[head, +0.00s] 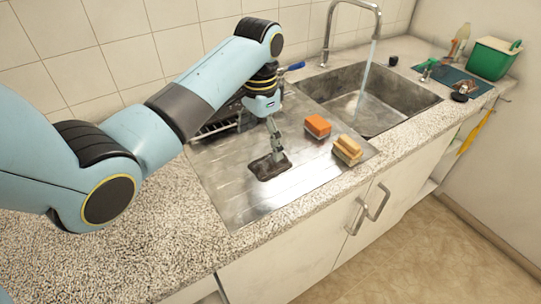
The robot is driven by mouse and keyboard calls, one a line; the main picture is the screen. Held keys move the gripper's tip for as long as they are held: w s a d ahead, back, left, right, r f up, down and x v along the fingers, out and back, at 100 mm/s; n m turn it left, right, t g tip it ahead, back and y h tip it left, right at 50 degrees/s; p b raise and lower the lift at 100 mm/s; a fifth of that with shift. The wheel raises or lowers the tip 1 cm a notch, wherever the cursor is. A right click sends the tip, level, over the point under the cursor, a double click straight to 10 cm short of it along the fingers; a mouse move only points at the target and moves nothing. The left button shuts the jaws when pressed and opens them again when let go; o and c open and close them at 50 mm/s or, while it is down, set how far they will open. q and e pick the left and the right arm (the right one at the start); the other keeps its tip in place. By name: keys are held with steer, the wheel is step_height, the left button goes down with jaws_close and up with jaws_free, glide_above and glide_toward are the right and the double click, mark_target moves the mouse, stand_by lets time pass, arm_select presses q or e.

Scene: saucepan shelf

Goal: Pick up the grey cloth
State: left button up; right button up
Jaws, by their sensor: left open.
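A dark grey cloth (265,169) lies flat on the metal drainboard (240,200), left of the sink basin. My left gripper (278,155) points down at the cloth's far right edge, with its fingertips at or just above it. It is open. I cannot tell whether the fingers touch the cloth. My right gripper is not in view.
An orange sponge (318,126) and a yellow sponge block (347,150) sit right of the gripper. A dark rack (215,127) stands behind, partly hidden by my arm. Water runs from the tap (328,40) into the basin (385,95). A green tub (491,58) stands far right.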

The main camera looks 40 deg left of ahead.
mark_target(261, 162)
arm_select(q)
step_height(261, 162, down, 2)
steer(key=shift+f, duration=0.15)
steer(key=shift+w+f, duration=0.1)
steer(key=shift+f, duration=0.25)
steer(key=f, duration=0.4)
steer(key=shift+s+a+f, duration=0.1)
steer(key=shift+s+f, duration=0.1)
steer(key=shift+f, duration=0.25)
steer(key=c, duration=1.3)
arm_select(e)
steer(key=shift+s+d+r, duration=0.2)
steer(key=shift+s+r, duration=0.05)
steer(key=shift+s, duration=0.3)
